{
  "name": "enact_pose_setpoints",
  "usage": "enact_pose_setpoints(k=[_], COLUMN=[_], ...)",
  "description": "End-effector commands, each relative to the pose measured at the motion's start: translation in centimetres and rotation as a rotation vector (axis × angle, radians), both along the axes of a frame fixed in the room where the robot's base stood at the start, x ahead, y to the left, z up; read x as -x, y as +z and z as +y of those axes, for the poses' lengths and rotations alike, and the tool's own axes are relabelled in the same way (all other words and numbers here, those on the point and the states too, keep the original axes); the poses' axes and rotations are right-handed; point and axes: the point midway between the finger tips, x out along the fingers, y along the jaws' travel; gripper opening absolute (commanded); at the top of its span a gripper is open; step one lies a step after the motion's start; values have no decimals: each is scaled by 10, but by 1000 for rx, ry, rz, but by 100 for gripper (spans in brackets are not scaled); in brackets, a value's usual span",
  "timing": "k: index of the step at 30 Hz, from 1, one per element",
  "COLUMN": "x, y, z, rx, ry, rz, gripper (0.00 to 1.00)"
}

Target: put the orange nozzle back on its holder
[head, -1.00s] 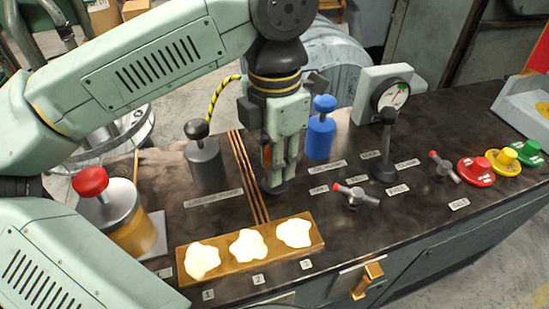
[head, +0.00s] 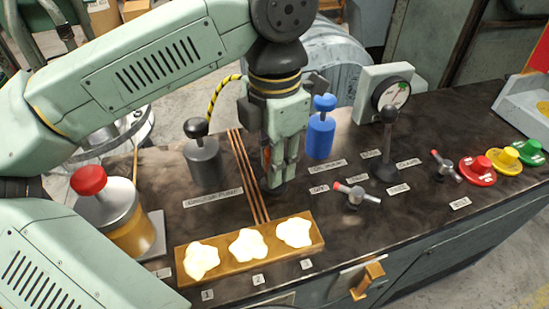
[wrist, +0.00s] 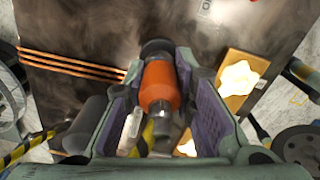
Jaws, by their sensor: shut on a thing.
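My gripper (head: 280,170) points down close over the dark worktop, between the copper lines and the blue pump. In the wrist view, the orange nozzle (wrist: 160,85) lies between the two purple-padded fingers, and my gripper is shut on it. A dark round part (wrist: 157,46) shows at the nozzle's far end. I cannot tell whether it belongs to the nozzle or to a holder on the worktop, nor whether the two touch. In the head view the fingers hide most of the nozzle. No holder can be clearly made out.
A grey grease pump (head: 204,165) stands left of my gripper and a blue pump (head: 320,138) right behind it. A wooden block (head: 250,272) with three pale lumps lies in front. A red-handled valve (head: 355,197) and black-knobbed lever (head: 389,145) stand to the right.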

Motion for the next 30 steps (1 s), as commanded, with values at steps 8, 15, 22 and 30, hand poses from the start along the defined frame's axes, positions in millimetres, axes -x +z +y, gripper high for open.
enact_pose_setpoints(k=[8, 15, 22, 30], x=[0, 0, 0, 0], y=[-4, -7, -7, -7], z=[0, 0, 0, 0], rx=[0, 0, 0, 0], ry=[0, 0, 0, 0], rz=[0, 0, 0, 0], gripper=[0, 0, 30, 47])
